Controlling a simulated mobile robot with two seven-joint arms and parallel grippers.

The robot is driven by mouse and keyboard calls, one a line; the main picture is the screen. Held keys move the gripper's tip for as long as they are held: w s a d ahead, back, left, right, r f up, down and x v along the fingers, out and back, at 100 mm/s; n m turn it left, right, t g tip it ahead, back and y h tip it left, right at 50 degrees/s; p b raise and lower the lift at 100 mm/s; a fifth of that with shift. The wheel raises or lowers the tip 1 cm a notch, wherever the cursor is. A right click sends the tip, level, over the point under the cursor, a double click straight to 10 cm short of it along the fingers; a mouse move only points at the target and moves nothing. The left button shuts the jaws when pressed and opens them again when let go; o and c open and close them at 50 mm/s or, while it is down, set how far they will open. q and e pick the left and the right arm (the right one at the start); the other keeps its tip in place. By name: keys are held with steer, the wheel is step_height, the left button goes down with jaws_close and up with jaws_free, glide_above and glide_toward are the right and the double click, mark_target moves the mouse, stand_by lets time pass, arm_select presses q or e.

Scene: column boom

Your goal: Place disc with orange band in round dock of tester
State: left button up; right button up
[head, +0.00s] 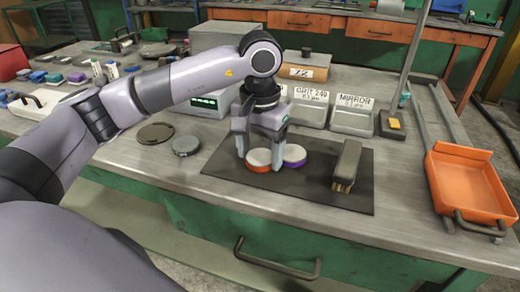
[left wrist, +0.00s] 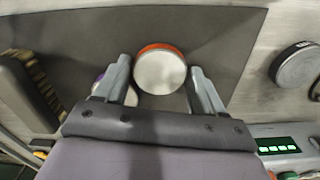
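The disc with the orange band (head: 258,160) has a pale top and lies on the dark mat (head: 225,172). My left gripper (head: 260,158) points down over it, open, with one finger on each side of the disc. In the left wrist view the disc (left wrist: 160,72) lies between the fingertips, with a gap on both sides. A disc with a purple band (head: 294,155) lies close beside it, partly hidden behind a finger in the left wrist view. The tester (head: 211,104), with a green display, stands behind the mat, partly covered by my arm; its round dock I cannot make out. My right gripper is not in view.
A grey round piece (head: 186,146) and a dark flat round dish (head: 155,133) lie left of the mat. Labelled bins (head: 352,117) stand behind. An orange tray (head: 470,185) is at the right.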

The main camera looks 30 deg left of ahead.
arm_select(q)
steer(key=shift+o, duration=1)
